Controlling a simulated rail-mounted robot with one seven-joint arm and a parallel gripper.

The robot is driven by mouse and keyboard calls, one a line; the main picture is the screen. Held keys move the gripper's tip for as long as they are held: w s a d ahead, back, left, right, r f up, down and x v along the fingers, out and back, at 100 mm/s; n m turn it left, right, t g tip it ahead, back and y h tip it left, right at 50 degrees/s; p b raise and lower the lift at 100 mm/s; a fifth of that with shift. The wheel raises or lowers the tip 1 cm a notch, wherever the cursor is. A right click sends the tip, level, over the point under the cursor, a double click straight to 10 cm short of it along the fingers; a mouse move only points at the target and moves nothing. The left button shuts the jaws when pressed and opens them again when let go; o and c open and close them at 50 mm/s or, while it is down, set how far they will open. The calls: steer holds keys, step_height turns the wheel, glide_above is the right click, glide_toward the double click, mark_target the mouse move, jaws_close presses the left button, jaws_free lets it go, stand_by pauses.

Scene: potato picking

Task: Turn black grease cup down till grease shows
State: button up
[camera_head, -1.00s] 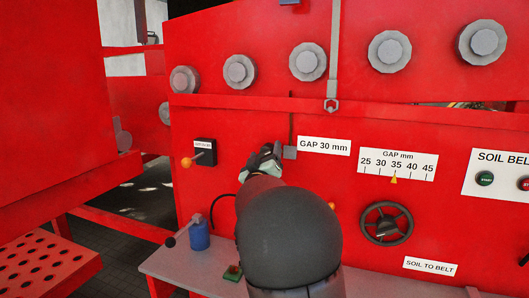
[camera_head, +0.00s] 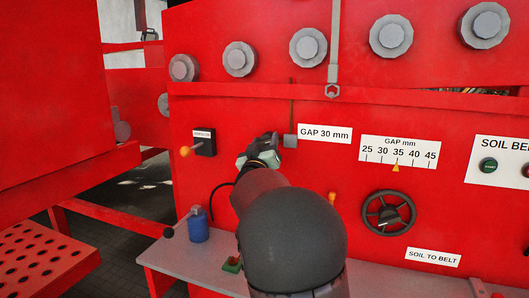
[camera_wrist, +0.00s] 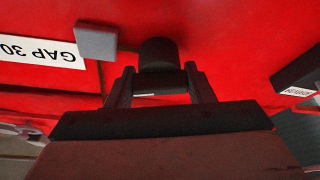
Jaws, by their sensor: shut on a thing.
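The black grease cup (camera_wrist: 158,54) stands out from the red panel in the wrist view. It is a short dark cylinder with a wider dark block at its near end. My gripper (camera_wrist: 160,80) is shut on it, one finger on each side. In the head view my gripper (camera_head: 262,150) is at the panel, left of the "GAP 30 mm" label, and my arm hides most of the cup. No grease shows around the cup in either view.
A grey square plate (camera_wrist: 96,42) on a rod sits close beside the cup. A black lever box (camera_head: 204,142) with an orange knob is to the left. A blue can (camera_head: 198,228) stands on the grey shelf (camera_head: 180,262) below. A handwheel (camera_head: 388,212) is at right.

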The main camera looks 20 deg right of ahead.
steer(key=m+g+h+b, duration=0.1)
steer(key=m+b, duration=0.1)
steer(key=m, duration=0.1)
steer(key=m+g+h+b, duration=0.1)
steer(key=m+h+b, duration=0.1)
steer(key=m, duration=0.1)
steer(key=shift+f+m+b, duration=0.2)
steer(key=shift+m+b, duration=0.15)
steer(key=shift+m, duration=0.05)
steer(key=shift+r+m+g+h+b, duration=0.1)
steer(key=shift+m+g+h+b, duration=0.65)
steer(key=shift+m, duration=1.15)
steer(key=shift+r+m+g+h+b, duration=0.15)
steer(key=shift+m+g+h, duration=0.1)
steer(key=shift+m+g, duration=1.3)
steer(key=shift+m+t, duration=0.3)
steer(key=shift+m, duration=0.15)
steer(key=o, duration=1)
steer(key=b+v, duration=0.3)
steer(key=v, duration=1.4)
steer(key=shift+s+a+f, duration=0.15)
